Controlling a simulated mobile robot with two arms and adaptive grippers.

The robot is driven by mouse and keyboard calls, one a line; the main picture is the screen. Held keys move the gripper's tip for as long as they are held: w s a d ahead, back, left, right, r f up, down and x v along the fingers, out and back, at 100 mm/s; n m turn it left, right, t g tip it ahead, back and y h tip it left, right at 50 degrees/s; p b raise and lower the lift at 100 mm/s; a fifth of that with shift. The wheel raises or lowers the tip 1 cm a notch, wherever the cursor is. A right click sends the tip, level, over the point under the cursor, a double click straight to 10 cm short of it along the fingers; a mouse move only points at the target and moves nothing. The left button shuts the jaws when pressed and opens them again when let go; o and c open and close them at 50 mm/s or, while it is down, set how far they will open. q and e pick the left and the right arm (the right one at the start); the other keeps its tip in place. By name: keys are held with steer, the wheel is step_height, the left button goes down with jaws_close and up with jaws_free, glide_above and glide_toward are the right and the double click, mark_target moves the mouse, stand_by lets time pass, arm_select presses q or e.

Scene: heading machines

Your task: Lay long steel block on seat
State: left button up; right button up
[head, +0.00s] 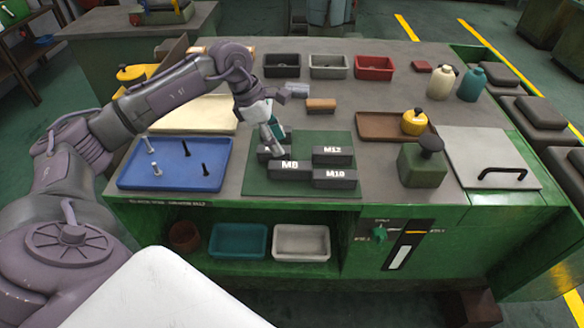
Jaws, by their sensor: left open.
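A light grey metallic block (297,90) lies on the worktop behind the green mat, partly beside my left wrist. It may be the long steel block, but I cannot tell for certain. On the green mat (257,182) stand dark blocks marked M8 (290,170), M12 (333,155) and M10 (334,178). Another dark block (265,154) is at the mat's back left, partly hidden by my gripper. No part is clearly marked as the seat. My left gripper (276,149) is open and points down over that back-left block; contact cannot be told. My right gripper is not in view.
A blue tray (130,181) with several bolts is left of the mat. A brown wooden block (321,105) and several bins (328,66) lie behind. At right are a brown tray (372,126), a dark green container (421,168) and a handled grey plate (467,148).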

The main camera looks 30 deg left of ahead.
mark_target(289, 165)
arm_select(q)
steer(key=x, duration=0.3)
steer(key=shift+w+d+f+p, duration=0.1)
steer(key=shift+d+f+p, duration=0.05)
steer(key=shift+d+p, duration=0.2)
steer(key=shift+d+f, duration=0.1)
steer(key=shift+f, duration=0.05)
steer(key=shift+f+p, duration=0.35)
steer(key=x, duration=0.1)
steer(key=p+x, duration=0.1)
steer(key=x, duration=0.1)
steer(key=shift+f+p, duration=0.4)
steer(key=shift+w+f, duration=0.15)
steer(key=shift+f, duration=0.3)
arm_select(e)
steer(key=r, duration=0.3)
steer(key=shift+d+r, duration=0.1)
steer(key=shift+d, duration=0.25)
arm_select(q)
steer(key=shift+f, duration=0.1)
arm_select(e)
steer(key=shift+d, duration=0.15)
